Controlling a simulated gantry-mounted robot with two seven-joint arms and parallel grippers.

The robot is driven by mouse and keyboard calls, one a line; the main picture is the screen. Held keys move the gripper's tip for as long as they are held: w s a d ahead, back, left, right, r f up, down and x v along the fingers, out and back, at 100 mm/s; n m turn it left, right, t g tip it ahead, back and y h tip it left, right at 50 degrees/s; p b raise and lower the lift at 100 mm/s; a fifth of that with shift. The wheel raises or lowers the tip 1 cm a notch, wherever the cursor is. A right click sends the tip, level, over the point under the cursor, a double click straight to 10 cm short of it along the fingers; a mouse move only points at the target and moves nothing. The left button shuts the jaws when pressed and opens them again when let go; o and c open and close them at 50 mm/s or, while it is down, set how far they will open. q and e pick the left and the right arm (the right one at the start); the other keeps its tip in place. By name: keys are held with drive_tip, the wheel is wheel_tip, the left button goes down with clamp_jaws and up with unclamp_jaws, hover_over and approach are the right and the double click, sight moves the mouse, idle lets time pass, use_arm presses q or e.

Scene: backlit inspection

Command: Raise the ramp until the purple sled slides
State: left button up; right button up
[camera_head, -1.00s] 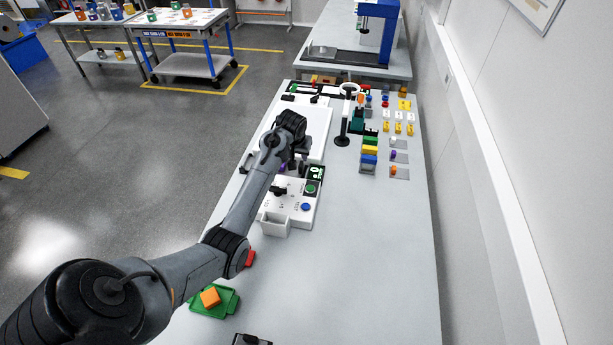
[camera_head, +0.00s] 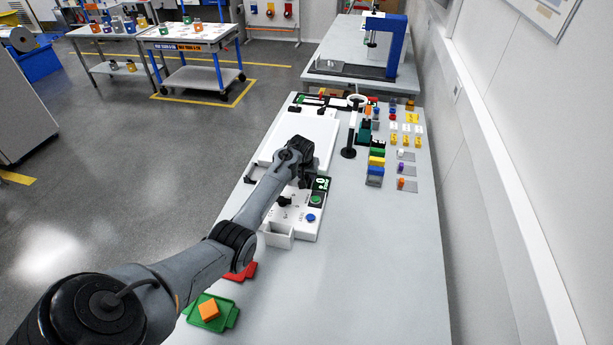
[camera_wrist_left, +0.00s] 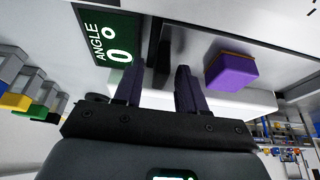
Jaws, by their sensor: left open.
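The purple sled (camera_wrist_left: 232,70), with a brown layer along one edge, rests on a pale grey surface in the left wrist view, right of the fingers. That surface seems to be the ramp (camera_wrist_left: 285,40). In the head view my left arm and gripper (camera_head: 305,180) hide the sled and much of the ramp.
A white console with a green button (camera_head: 316,199) and a blue button (camera_head: 310,218) lies close to the gripper. A white panel (camera_head: 305,130) lies beyond. A black stand (camera_head: 349,152) and coloured blocks (camera_head: 376,168) are on the right. The front right tabletop is clear.

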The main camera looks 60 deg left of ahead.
use_arm(q)
drive_tip(key=shift+f, duration=0.15)
clamp_jaws()
use_arm(e)
drive_tip(key=shift+a, duration=0.1)
